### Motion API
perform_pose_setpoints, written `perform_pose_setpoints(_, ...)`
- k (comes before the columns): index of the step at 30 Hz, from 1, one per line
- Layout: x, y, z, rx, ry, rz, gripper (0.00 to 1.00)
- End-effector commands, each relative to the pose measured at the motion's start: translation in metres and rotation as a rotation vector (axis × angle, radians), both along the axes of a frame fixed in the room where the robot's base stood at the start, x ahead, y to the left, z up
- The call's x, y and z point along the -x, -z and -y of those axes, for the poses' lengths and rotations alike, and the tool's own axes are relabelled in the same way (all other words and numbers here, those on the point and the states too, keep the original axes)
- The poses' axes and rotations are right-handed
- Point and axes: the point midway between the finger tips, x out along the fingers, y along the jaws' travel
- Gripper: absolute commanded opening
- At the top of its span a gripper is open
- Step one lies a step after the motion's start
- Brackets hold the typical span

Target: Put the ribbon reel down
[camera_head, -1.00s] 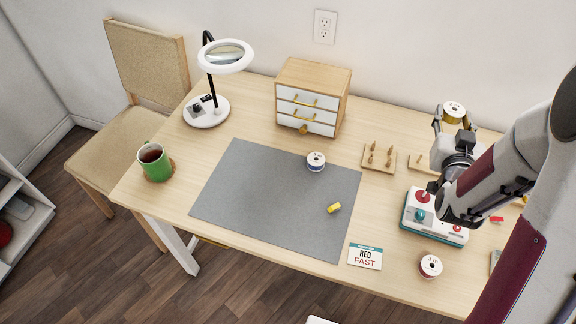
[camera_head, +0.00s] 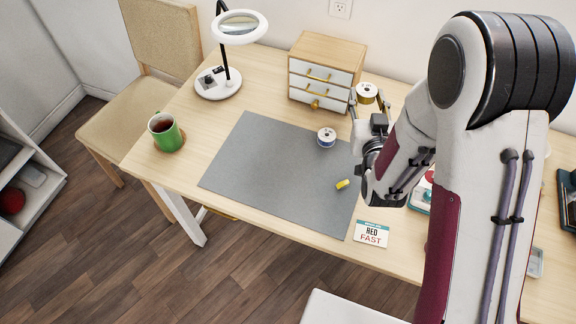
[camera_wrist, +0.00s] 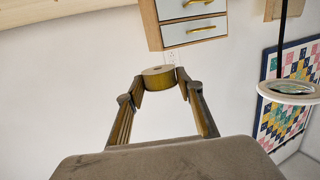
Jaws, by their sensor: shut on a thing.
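My gripper (camera_head: 368,103) is shut on a gold ribbon reel (camera_head: 367,92) with a pale top. It holds the reel raised in front of the right side of the small drawer cabinet. In the wrist view the reel (camera_wrist: 158,79) sits between the two fingertips. My arm hides much of the right part of the table.
A lamp (camera_head: 220,85) and a green mug (camera_head: 168,138) are left. A yellow piece (camera_head: 342,184) lies on the mat, a card (camera_head: 371,233) at the front. The mat's left and middle are clear.

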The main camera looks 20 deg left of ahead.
Motion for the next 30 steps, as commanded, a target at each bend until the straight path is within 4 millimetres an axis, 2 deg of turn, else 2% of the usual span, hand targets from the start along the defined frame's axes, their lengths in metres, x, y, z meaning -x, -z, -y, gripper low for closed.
perform_pose_setpoints(3, 0.009, 0.008, -0.027, 0.000, -0.027, -0.001, 0.20)
perform_pose_setpoints(12, 0.033, 0.026, -0.082, 0.001, -0.071, -0.001, 0.20)
perform_pose_setpoints(30, 0.094, 0.060, -0.172, 0.002, -0.096, -0.001, 0.20)
